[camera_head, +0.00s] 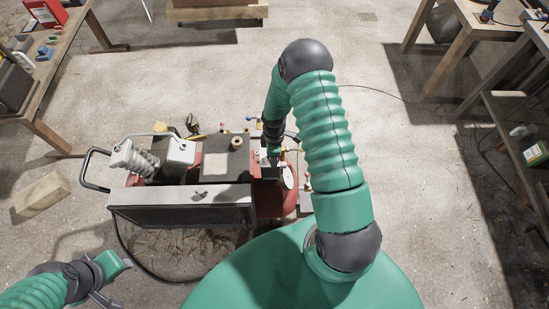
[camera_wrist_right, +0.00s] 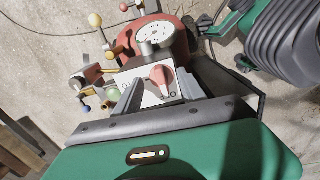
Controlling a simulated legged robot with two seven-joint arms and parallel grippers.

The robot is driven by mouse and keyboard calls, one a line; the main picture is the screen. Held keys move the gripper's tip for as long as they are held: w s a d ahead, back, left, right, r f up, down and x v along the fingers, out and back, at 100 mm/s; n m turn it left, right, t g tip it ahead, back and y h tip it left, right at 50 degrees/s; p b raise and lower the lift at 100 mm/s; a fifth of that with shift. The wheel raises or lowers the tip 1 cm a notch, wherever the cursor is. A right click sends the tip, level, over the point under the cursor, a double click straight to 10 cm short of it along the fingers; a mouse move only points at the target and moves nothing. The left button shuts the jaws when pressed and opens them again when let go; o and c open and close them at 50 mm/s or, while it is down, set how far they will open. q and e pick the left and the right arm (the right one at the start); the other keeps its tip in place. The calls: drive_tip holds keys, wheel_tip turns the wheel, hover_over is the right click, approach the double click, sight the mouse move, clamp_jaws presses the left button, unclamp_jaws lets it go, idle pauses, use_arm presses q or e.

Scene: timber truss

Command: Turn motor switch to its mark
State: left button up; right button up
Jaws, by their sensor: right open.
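The motor switch is a red knob (camera_wrist_right: 160,76) on a pale metal box (camera_wrist_right: 147,92) in the right wrist view. Its narrow end points down toward the gripper; small dark marks lie on the plate around it, too small to read. My right gripper (camera_wrist_right: 160,92) is open, with one finger on each side of the knob and visible gaps; I cannot tell whether it touches. In the head view my right gripper (camera_head: 273,157) reaches down to the red compressor (camera_head: 268,200), and the knob is hidden there. My left gripper (camera_head: 112,275) is at the lower left, away from the compressor.
A round gauge (camera_wrist_right: 152,32) stands behind the switch box. Several coloured-ball levers, including a yellow one (camera_wrist_right: 95,20), stick out to its left. Benches stand on both sides; floor between is mostly clear.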

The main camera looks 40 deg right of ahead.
wheel_tip(320, 180, up, 6)
drive_tip(key=p, duration=0.5)
drive_tip(key=shift+r+p, duration=0.1)
drive_tip(key=shift+p, duration=0.2)
